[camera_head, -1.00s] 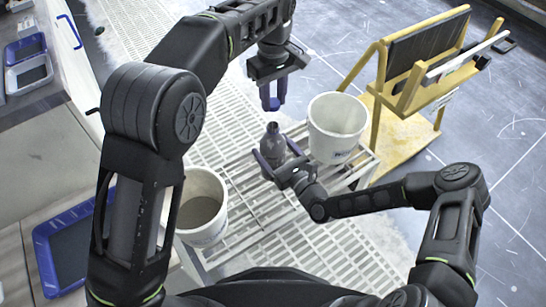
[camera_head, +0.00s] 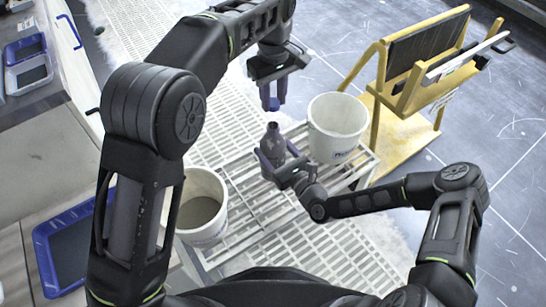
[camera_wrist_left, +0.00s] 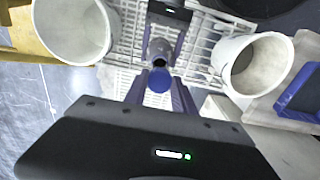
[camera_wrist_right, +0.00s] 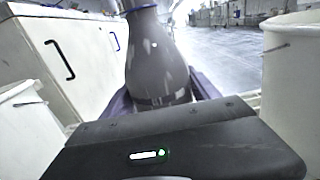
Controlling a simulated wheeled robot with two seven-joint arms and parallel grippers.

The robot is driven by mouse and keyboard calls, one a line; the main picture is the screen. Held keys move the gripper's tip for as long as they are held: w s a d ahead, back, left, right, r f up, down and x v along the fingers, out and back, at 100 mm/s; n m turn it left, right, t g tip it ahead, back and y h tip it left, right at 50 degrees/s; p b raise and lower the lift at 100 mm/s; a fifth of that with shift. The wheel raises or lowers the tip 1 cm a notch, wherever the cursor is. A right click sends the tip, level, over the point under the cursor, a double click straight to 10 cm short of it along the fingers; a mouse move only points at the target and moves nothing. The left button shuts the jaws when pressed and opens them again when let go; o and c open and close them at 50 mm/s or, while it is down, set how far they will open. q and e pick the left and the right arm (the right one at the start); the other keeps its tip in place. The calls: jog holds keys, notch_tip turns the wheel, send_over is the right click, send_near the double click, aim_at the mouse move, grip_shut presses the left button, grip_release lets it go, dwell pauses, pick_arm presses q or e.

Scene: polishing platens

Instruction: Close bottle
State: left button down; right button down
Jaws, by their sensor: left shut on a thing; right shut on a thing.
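A dark grey bottle (camera_head: 273,140) stands upright and open-necked on the white slatted rack (camera_head: 246,196). My right gripper (camera_head: 275,160) is shut on its body. The bottle also fills the middle of the right wrist view (camera_wrist_right: 156,58), where a blue edge shows at its top. My left gripper (camera_head: 271,101) is above the bottle, pointing down. It is shut on a small round blue cap (camera_wrist_left: 159,80), best seen in the left wrist view. There the cap lies close to the bottle's neck (camera_wrist_left: 159,57); in the head view a small gap shows between them.
A white bucket (camera_head: 336,125) stands right of the bottle, close to it. Another bucket (camera_head: 203,205) with grey contents stands to the left. A yellow wooden stand (camera_head: 382,140) is at the right. A blue tray (camera_head: 70,250) lies on the left bench.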

pick_arm(q)
send_over(274, 126)
jog(key=shift+f, duration=2.5)
jog(key=shift+f, duration=0.1)
jog(key=shift+f, duration=0.8)
jog(key=shift+f, duration=0.55)
